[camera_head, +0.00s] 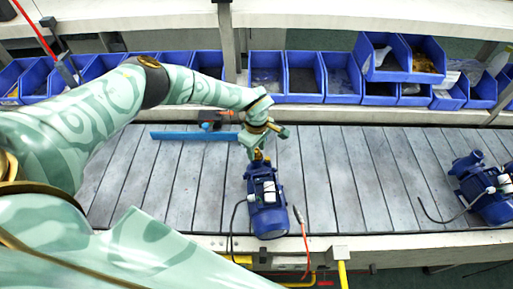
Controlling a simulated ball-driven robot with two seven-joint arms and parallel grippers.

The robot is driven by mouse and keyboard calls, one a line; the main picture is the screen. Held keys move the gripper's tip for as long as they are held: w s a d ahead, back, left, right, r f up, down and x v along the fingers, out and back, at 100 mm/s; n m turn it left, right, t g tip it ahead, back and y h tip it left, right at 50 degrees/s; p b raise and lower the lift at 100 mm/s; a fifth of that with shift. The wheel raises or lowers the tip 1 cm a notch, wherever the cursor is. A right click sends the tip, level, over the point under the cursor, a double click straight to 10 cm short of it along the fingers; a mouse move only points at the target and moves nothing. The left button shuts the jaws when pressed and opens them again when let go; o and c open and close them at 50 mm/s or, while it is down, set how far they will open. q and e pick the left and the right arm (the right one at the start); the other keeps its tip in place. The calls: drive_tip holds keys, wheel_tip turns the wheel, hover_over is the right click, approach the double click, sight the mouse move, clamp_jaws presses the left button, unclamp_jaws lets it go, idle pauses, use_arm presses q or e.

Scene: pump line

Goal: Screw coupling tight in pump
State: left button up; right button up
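A blue pump (267,207) stands on the slatted conveyor at the middle, with a dark cable beside it. A small brass-coloured coupling (258,156) shows at the pump's far end, right below my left gripper. My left gripper (254,146) is over that end of the pump, at the coupling. The fingers are small and partly covered by the wrist, so I cannot tell whether they are closed on the coupling. The coupling's seating in the pump is too small to make out. My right gripper is not in view.
A second blue pump (486,189) with a cable sits at the right of the conveyor (345,180). Several blue bins (304,76) line the back shelf. A blue bar (190,135) lies at the conveyor's back edge. A red-tipped hose (304,235) hangs at the front edge.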

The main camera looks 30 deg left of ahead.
use_arm(q)
drive_tip(key=shift+r+n+p, duration=0.1)
drive_tip(key=shift+n+p, duration=0.3)
drive_tip(key=shift+n, duration=0.3)
drive_tip(key=shift+n+p, duration=0.3)
drive_tip(key=shift+n, duration=0.8)
drive_tip(key=n+p, duration=0.1)
drive_tip(key=n, duration=0.1)
drive_tip(key=shift+n, duration=0.7)
